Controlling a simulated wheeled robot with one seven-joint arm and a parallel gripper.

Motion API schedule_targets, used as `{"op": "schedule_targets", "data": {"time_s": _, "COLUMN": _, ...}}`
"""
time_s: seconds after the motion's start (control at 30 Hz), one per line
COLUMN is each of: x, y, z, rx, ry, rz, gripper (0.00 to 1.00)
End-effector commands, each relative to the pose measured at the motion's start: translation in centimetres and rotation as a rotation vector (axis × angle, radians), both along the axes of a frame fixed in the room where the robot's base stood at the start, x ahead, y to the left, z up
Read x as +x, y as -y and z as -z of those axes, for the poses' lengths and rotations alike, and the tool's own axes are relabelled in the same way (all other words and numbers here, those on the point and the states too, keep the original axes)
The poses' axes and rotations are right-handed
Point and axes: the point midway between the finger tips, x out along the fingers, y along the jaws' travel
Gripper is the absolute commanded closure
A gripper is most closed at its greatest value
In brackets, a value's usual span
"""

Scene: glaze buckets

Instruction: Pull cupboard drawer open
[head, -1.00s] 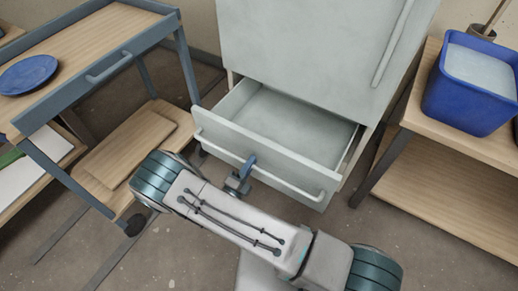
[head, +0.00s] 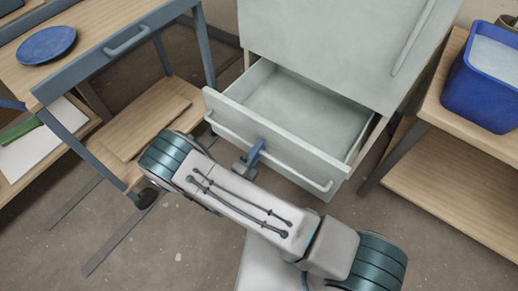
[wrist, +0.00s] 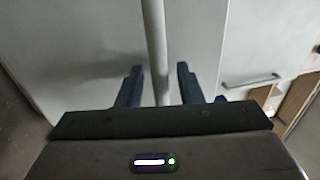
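The pale grey cupboard (head: 330,45) has a lower drawer (head: 265,135) that stands pulled well out, with its empty inside showing. A long bar handle (head: 308,180) runs across the drawer front. My gripper (head: 254,152) is at the middle of this handle in the head view. In the wrist view the handle bar (wrist: 156,45) passes between the two blue fingers of my gripper (wrist: 158,85).
A side table with a blue plate (head: 46,45) stands at the left. Low wooden shelves with a blue bucket (head: 485,85) stand at the right, close to the cupboard. The upper door handle (head: 412,40) is above the drawer. Floor is clear in front.

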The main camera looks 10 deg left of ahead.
Motion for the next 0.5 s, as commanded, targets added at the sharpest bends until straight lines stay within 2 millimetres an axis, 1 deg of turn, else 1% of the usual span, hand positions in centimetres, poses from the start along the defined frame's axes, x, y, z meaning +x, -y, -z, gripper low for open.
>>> {"op": "schedule_targets", "data": {"time_s": 0.17, "x": -2.2, "y": -1.0, "z": 0.4, "rx": -0.001, "ry": -0.002, "rz": -0.004, "gripper": 0.67}}
{"op": "schedule_targets", "data": {"time_s": 0.4, "x": -7.1, "y": -3.3, "z": 1.5, "rx": 0.000, "ry": -0.001, "rz": -0.004, "gripper": 0.67}}
{"op": "schedule_targets", "data": {"time_s": 0.5, "x": -9.0, "y": -4.1, "z": 1.9, "rx": 0.001, "ry": -0.001, "rz": -0.002, "gripper": 0.67}}
